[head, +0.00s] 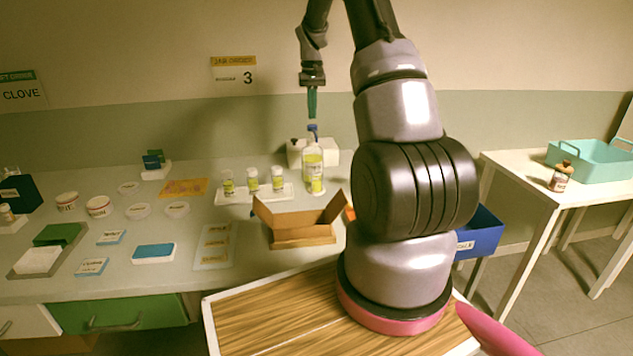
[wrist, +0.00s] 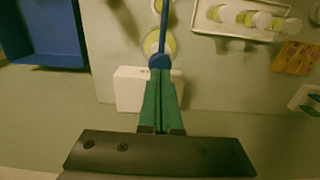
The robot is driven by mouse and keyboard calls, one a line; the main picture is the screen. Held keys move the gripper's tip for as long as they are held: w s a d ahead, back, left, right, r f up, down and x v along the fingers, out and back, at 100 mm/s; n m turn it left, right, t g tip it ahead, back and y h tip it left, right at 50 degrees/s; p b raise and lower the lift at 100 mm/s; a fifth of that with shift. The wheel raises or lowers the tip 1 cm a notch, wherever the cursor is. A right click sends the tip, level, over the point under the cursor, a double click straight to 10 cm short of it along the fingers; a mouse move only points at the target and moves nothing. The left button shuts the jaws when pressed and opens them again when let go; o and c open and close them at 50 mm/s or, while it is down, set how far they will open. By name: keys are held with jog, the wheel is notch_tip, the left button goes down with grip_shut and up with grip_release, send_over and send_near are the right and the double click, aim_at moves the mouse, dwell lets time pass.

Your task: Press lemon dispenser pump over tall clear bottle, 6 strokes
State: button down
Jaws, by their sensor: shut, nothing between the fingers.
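My gripper (head: 312,116) has green fingers pointing straight down, shut and empty. Its tips are just above the blue pump head (head: 313,128); I cannot tell whether they touch. In the wrist view the closed fingers (wrist: 160,82) end at the blue pump head (wrist: 159,61), whose long thin blue spout runs away from them. A tall clear bottle (head: 314,172) with yellow-green markings stands below the pump in the head view. The pump's body and lemon label cannot be made out clearly, and the fingers hide part of the pump in the wrist view.
White blocks (head: 328,152) stand behind the bottle. A white tray with several small capped bottles (head: 253,180) is to its left. An open cardboard box (head: 300,229) lies in front. A blue bin (head: 480,232) is at right, beyond my arm.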

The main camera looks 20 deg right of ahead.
jog(key=shift+r, duration=2.65)
jog(key=s+a+r+t, duration=0.2)
jog(key=s+a+r, duration=0.3)
jog(key=s+r, duration=0.3)
jog(key=s+a+r+t, duration=0.1)
jog(key=s+a+r, duration=0.5)
jog(key=s+r, duration=0.1)
jog(key=s+a+t+y, duration=0.1)
jog(key=s+a+t, duration=0.1)
jog(key=s, duration=0.9)
jog(key=s+a+m+t+y, duration=0.1)
jog(key=s+a, duration=0.4)
jog(key=s, duration=0.6)
jog(key=shift+a+r+t, duration=0.2)
jog(key=shift+t, duration=0.4)
